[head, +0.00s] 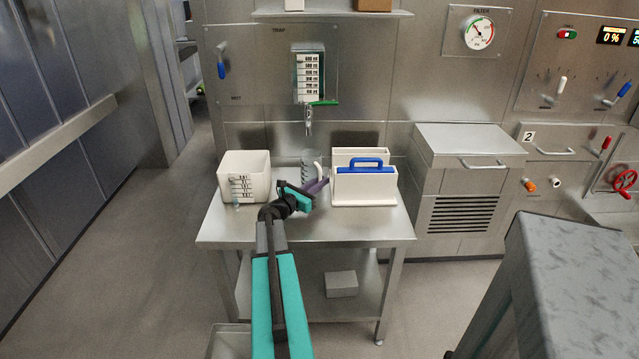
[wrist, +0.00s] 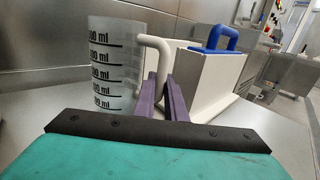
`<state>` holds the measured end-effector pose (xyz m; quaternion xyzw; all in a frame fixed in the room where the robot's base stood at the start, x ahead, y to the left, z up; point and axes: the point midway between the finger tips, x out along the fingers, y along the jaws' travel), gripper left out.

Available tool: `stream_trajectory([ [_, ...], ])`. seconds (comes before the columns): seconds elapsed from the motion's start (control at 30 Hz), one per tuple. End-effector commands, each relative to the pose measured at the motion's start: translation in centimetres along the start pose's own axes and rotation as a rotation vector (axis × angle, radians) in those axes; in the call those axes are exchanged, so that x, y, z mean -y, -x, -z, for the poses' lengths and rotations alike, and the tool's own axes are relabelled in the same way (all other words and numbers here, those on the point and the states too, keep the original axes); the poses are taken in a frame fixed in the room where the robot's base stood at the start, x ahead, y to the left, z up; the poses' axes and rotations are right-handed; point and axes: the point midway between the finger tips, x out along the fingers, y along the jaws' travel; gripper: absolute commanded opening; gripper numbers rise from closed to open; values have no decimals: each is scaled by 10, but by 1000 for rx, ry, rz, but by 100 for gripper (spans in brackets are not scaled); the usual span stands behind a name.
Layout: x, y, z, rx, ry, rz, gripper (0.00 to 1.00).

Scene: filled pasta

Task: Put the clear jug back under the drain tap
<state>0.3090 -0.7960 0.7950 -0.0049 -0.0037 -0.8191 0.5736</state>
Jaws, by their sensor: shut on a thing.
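The clear jug (head: 308,164) shows at the back middle of the steel table, between two white containers. In the wrist view the jug (wrist: 115,68) is upright, with black ml marks and a white handle (wrist: 157,42) on its right. My gripper (head: 320,184), with purple fingers, is shut on the handle; the fingers (wrist: 165,98) show at it in the wrist view. The drain tap (head: 308,122) with a green lever sticks out of the wall above the jug, roughly in line with it in the head view. My gripper hides the jug's base, so I cannot tell whether it touches the table.
A white open bin (head: 232,166) with black marks stands left of the jug. A white caddy (head: 365,188) with a blue handle stands close on the right. The steel table (head: 330,222) is bare along its front. A steel cabinet (head: 463,160) stands to the right.

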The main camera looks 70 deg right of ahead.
Motion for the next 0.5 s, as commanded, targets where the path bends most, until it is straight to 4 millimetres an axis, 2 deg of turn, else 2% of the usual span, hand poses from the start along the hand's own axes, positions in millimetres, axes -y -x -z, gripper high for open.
stream_trajectory([
  [0.27, 0, 0, 4, 0, 0, 0, 0],
  [0.3, 0, 0, 3, 0, 0, 0, 16],
  [0.37, 0, 0, 3, 0, 0, 0, 26],
  [0.4, 0, 0, 3, 0, 0, 0, 30],
  [0.5, 0, 0, 3, 0, 0, 0, 30],
])
